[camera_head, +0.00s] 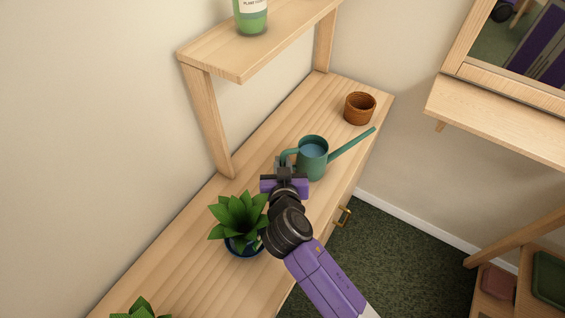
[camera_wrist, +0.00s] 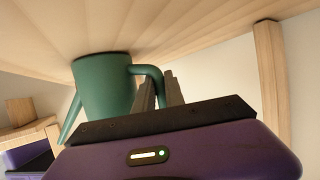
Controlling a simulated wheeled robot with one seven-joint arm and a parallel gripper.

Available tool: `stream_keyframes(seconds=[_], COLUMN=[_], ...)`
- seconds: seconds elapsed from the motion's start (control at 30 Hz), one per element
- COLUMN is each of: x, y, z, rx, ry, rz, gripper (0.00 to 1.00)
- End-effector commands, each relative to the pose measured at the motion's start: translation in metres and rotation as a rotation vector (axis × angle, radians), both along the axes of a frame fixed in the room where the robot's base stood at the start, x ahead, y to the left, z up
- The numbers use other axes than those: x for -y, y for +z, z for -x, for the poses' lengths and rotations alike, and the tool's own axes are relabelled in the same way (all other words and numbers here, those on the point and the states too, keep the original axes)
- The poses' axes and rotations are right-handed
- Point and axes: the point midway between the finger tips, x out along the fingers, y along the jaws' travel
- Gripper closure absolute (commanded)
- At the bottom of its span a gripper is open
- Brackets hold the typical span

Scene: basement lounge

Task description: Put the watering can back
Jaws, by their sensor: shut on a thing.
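The green watering can (camera_head: 313,158) is upright at the far half of the wooden cabinet top, its long spout pointing right toward the far edge. The can's base appears on or just above the wooden top; I cannot tell which.
A potted plant (camera_head: 238,222) in a blue pot stands close left of my arm. A brown woven pot (camera_head: 360,108) stands beyond the can. A raised shelf (camera_head: 240,60) holds a green bottle (camera_head: 251,16). Another plant (camera_head: 140,309) is at the lower left.

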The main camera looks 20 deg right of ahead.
Motion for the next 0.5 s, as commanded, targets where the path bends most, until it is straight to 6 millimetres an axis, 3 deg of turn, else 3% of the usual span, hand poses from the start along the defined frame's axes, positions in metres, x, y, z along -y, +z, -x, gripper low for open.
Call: stream_keyframes(seconds=[0.1, 0.13, 0.23, 0.5], x=[-0.0002, -0.0001, -0.0003, -0.0002], y=[-0.0018, -0.0030, -0.0019, -0.0018], z=[-0.0007, -0.0001, -0.0001, -0.0001], rx=[0.003, 0.000, 0.000, 0.000], ry=[0.001, 0.000, 0.000, 0.000], rz=[0.001, 0.000, 0.000, 0.000], gripper=[1.00, 0.84, 0.64, 0.64])
